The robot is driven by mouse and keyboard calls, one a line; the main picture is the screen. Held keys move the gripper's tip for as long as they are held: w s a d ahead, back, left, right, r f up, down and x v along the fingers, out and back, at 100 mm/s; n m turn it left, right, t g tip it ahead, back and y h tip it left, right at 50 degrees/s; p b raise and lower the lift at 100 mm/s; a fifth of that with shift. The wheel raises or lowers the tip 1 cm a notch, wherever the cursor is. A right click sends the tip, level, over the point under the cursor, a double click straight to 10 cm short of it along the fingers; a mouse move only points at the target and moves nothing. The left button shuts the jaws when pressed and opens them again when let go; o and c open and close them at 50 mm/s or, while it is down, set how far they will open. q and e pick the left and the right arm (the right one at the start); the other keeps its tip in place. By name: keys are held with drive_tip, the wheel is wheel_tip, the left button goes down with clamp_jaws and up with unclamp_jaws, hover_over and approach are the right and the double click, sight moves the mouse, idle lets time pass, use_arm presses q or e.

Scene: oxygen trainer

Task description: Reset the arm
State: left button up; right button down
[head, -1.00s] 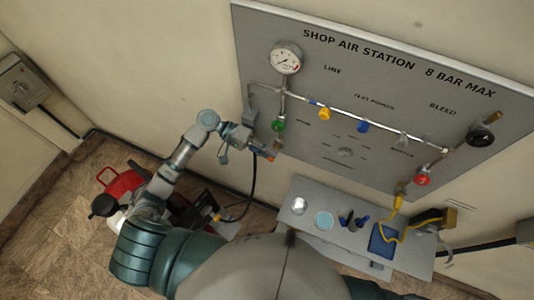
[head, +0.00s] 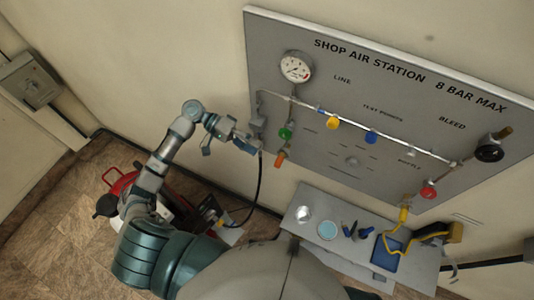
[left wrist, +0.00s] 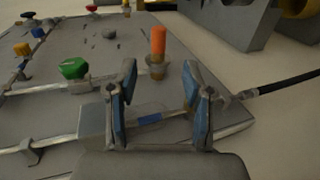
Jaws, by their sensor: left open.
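My left gripper (head: 247,143) is in front of the left edge of the grey shop air panel (head: 290,190). In the left wrist view the left gripper (left wrist: 164,108) shows its two blue-padded fingers apart, with nothing held between them. An orange handle (head: 281,158) hangs just right of the gripper; it also shows in the left wrist view (left wrist: 158,42), beyond the fingers and apart from them. A green knob (head: 286,133) sits on the pipe above it and shows in the left wrist view (left wrist: 74,68). My right gripper is not in view.
A pressure gauge (head: 296,67), yellow knob (head: 332,122), blue knob (head: 371,136) and red knob (head: 429,192) sit on the panel. A grey shelf (head: 345,252) below holds small items. A black hose (head: 259,190) hangs below the gripper. A red machine (head: 120,184) stands on the floor.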

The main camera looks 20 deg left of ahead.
use_arm(q)
drive_tip(key=v, duration=0.4)
drive_tip(key=shift+a, duration=0.15)
